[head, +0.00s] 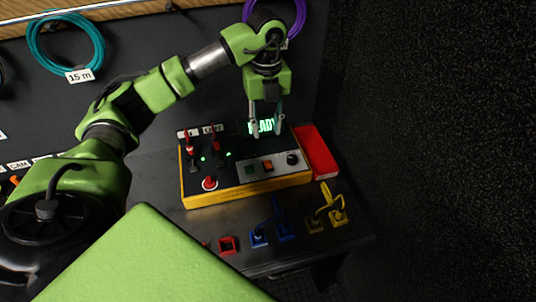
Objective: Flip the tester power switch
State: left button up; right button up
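The tester (246,198) is a yellow box with a black top panel, standing on the dark bench. Its green display (263,126) appears to read READY, partly covered by my fingers. On a grey strip of the panel are a lit orange switch (268,166), a dark green one (251,169) and a black knob (292,159). I cannot tell for sure which is the power switch. My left gripper (266,132) points down over the back of the panel, in front of the display. Its fingers are apart with nothing between them. My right gripper is out of view.
Red plugs (215,146) and a red button (209,183) are on the tester's left half. A red box (316,152) stands at its right. Blue (284,231), yellow (337,214) and red (227,245) pieces lie along the front edge. A teal cable coil (66,47) hangs behind.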

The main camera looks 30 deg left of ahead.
aim_at(267, 161)
pick_arm(q)
notch_tip(267, 161, down, 12)
jog(key=shift+f+p, duration=0.1)
jog(key=shift+p, duration=1.1)
grip_shut()
